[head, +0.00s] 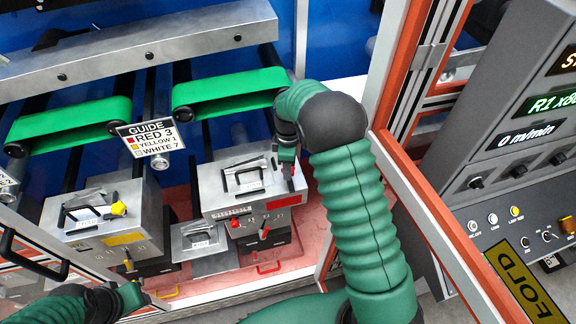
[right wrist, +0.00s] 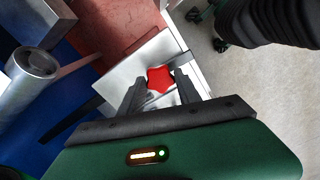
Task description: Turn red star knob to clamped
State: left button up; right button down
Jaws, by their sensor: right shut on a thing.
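The red star knob (right wrist: 159,79) shows in the right wrist view on top of a grey metal box (right wrist: 140,70). My right gripper (right wrist: 157,84) has one finger on each side of the knob and is shut on it. In the head view my right gripper (head: 288,162) points down at the right end of the grey box with the red label (head: 228,196); the knob is mostly hidden there. My left gripper (head: 132,294) is at the lower left in the head view, away from the knob; its fingers are too unclear to read.
Another grey box (head: 90,222) with a yellow label and yellow knob stands at left. A smaller grey box (head: 200,240) stands between them. Green belts (head: 225,92) and a guide sign (head: 148,138) are above. An orange-edged frame post (head: 400,70) and control panel (head: 520,140) stand at right.

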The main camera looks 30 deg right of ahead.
jog(key=m, duration=0.4)
jog(key=shift+w+d+r+m, duration=0.1)
jog(key=shift+m, duration=0.3)
jog(key=m, duration=0.4)
jog(key=shift+p, duration=0.4)
jog(key=m, duration=0.5)
jog(key=shift+m+p, duration=0.45)
jog(key=shift+m, duration=1.35)
jog(key=c, duration=0.8)
grip_release()
jog(key=shift+c, duration=0.2)
notch_tip(320, 180, up, 17)
jog(key=b, duration=0.3)
